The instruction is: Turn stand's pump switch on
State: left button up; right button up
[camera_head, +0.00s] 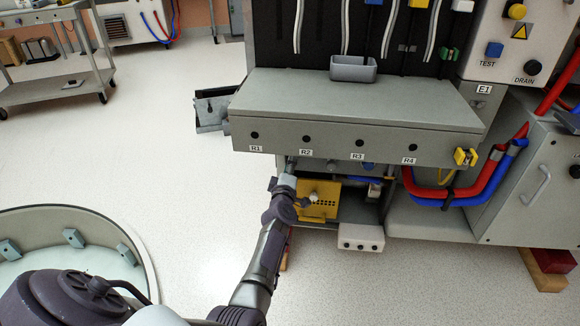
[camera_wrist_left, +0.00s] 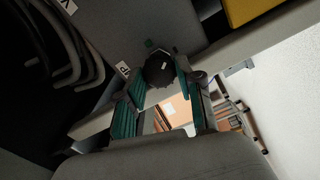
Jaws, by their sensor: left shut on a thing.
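My left gripper (camera_head: 290,164) reaches under the front edge of the grey box (camera_head: 350,98), below the R2 label, in the head view. In the left wrist view, the gripper's green-padded fingers (camera_wrist_left: 158,92) are on either side of a round black knob (camera_wrist_left: 160,70) with a small white mark, shut on it. The knob sits on a grey bar of the stand (camera_wrist_left: 92,121), near a small white label whose lettering is hard to read. The head view does not show the knob. I cannot tell its turned position. My right gripper is not in view.
A yellow perforated part (camera_head: 319,200) and a white box (camera_head: 361,237) are low beside my left arm. Red and blue hoses (camera_head: 475,180) run at the right. A grey cart (camera_head: 55,92) stands far left.

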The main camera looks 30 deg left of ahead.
pick_arm(q)
jog(key=n+b, duration=0.1)
jog(key=n, duration=0.9)
jog(key=shift+f+n+b, duration=0.2)
jog(key=shift+n+b, duration=0.1)
jog(key=shift+b, duration=0.05)
jog(key=shift+d+n, duration=0.1)
jog(key=shift+n, duration=0.2)
jog(key=o, duration=1.1)
jog(key=shift+o, duration=0.2)
jog(key=shift+r, duration=0.1)
